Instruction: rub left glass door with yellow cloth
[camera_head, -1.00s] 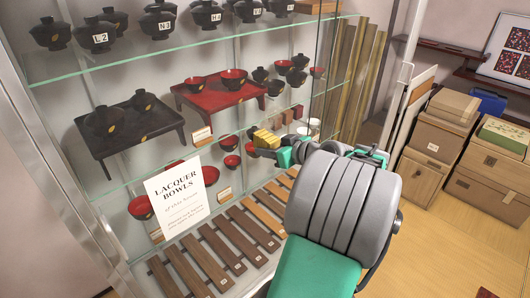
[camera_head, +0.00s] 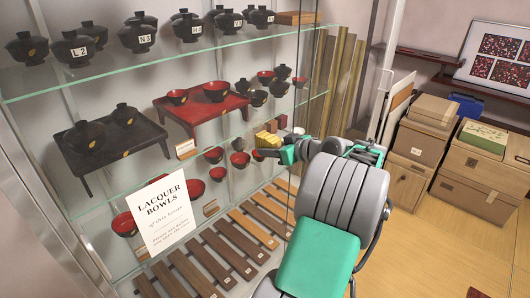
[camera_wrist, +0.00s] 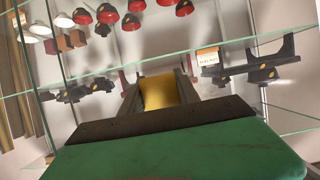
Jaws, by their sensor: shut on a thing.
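The yellow cloth (camera_head: 266,138) shows as a folded yellow block at the end of my gripper (camera_head: 275,147), in front of the glass cabinet. In the wrist view the cloth (camera_wrist: 160,92) sits between the two fingers of my gripper (camera_wrist: 160,88), which is shut on it. The left glass door (camera_head: 120,215) is a clear pane bearing a white "Lacquer Bowls" sign (camera_head: 163,215). The cloth is to the right of the sign. I cannot tell whether the cloth touches the glass.
Behind the glass, shelves hold black lidded bowls (camera_head: 135,35), a red stand (camera_head: 203,108) and a black stand (camera_head: 112,150). Wooden strips (camera_head: 215,250) lie at the bottom. Boxes (camera_head: 480,175) are stacked at the right, beside bare floor.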

